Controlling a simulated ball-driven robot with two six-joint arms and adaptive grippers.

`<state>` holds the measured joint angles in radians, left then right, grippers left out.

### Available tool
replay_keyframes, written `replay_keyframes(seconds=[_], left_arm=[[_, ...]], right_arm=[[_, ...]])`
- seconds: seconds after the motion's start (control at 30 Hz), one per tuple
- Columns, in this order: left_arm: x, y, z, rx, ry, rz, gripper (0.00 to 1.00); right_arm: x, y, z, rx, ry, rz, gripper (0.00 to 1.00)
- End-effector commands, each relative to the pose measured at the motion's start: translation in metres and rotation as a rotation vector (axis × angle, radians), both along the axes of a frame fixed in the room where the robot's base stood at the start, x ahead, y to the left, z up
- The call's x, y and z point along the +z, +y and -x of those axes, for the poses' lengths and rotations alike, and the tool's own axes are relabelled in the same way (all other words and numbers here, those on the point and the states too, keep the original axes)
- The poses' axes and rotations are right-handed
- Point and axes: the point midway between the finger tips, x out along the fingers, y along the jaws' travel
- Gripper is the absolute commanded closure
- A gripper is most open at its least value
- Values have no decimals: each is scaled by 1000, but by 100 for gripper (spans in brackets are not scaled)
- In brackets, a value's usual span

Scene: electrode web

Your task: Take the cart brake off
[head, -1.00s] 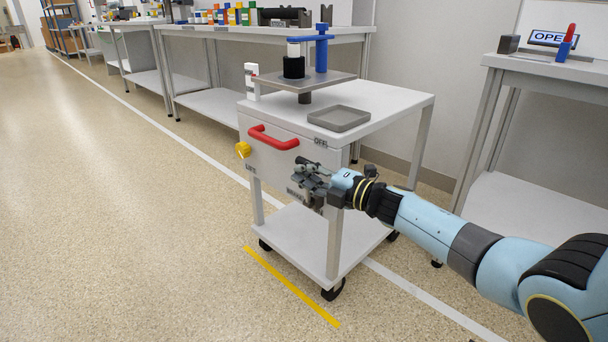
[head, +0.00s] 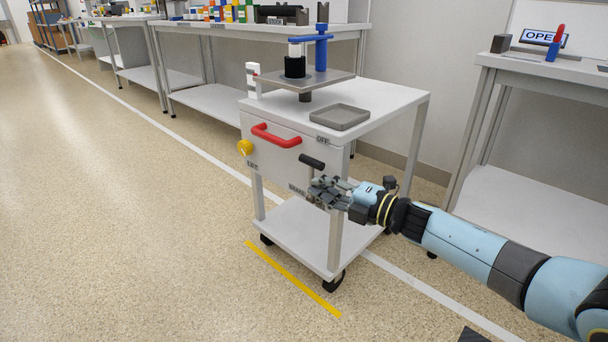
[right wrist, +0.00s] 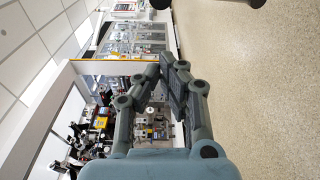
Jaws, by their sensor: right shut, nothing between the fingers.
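The white cart (head: 384,104) stands on the floor in the head view. Its brake lever has a black handle (head: 312,161) on the front panel, at the right. The handle sits between an OFF label above and a BRAKE label below, nearer OFF. My right gripper (head: 318,190) is shut and empty, just below the lever and close to the BRAKE label, which it partly covers. It appears apart from the handle. The right wrist view shows the closed fingers (right wrist: 168,75) and a dark shape at the top edge, too cropped to identify. My left gripper is out of view.
The cart also has a red handle (head: 276,136), a yellow knob (head: 244,147) and a grey tray (head: 340,117) on top. A bench (head: 541,64) stands at the right. A yellow line (head: 292,279) marks the floor in front. Floor at the left is clear.

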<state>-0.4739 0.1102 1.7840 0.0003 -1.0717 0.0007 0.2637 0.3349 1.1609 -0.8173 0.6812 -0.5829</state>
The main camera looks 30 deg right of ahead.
Motion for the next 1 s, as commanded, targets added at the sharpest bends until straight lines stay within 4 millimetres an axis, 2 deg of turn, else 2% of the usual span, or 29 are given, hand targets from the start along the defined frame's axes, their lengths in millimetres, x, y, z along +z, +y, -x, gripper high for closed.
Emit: replay_keyframes(seconds=[0.1,0.23,0.8,0.9,1.0], left_arm=[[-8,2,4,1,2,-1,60],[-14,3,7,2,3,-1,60],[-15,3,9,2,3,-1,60],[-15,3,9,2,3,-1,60],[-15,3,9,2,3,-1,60]], right_arm=[[1,-8,14,0,1,2,100],[0,-12,22,0,1,0,100],[-1,-12,24,0,2,0,100],[-10,-12,32,0,20,-1,100],[-34,-5,55,0,68,-14,100]])
